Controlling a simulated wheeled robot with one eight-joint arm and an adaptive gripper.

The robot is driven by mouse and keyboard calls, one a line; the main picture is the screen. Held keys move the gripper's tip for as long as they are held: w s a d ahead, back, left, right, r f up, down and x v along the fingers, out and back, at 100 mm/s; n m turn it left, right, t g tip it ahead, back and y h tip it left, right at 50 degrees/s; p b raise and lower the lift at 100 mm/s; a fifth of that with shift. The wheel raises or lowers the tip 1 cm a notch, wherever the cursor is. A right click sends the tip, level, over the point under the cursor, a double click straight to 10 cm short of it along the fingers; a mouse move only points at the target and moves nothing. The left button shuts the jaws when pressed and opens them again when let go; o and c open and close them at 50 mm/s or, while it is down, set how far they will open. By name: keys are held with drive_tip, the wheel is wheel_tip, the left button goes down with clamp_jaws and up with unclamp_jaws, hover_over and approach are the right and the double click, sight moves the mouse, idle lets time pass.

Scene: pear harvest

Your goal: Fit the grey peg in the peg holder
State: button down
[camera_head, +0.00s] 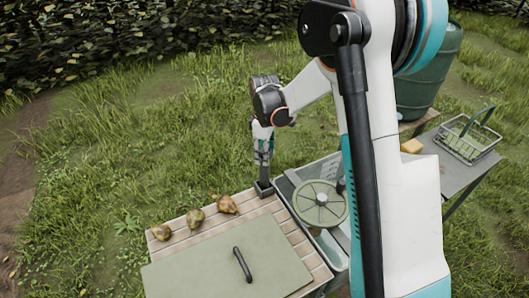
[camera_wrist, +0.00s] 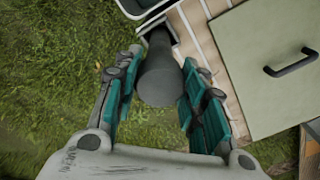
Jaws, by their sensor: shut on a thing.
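The grey peg (camera_wrist: 160,75) is a thick, dark grey cylinder between the two teal fingers of my gripper (camera_wrist: 162,62) in the wrist view. My gripper is shut on it. The peg's far end points toward a dark, square-edged peg holder (camera_wrist: 172,32) by the corner of the slatted table. In the head view my gripper (camera_head: 264,160) points down, directly above the dark peg holder (camera_head: 264,189) at the table's back right corner.
The slatted table (camera_head: 292,228) carries a green-grey board (camera_head: 225,262) with a black handle (camera_head: 242,264) and three pears (camera_head: 195,218). A grey bin with a round green wheel (camera_head: 320,204) stands right of the holder. A wire basket (camera_head: 467,139) sits on a side table. Grass lies left.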

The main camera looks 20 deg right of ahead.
drive_tip(key=c, duration=0.9)
unclamp_jaws()
drive_tip(key=shift+c, duration=0.2)
drive_tip(key=shift+o, duration=0.3)
drive_tip(key=o, duration=0.4)
drive_tip(key=shift+r, duration=0.1)
drive_tip(key=shift+r+p, duration=1.5)
drive_tip(key=shift+r, duration=1.35)
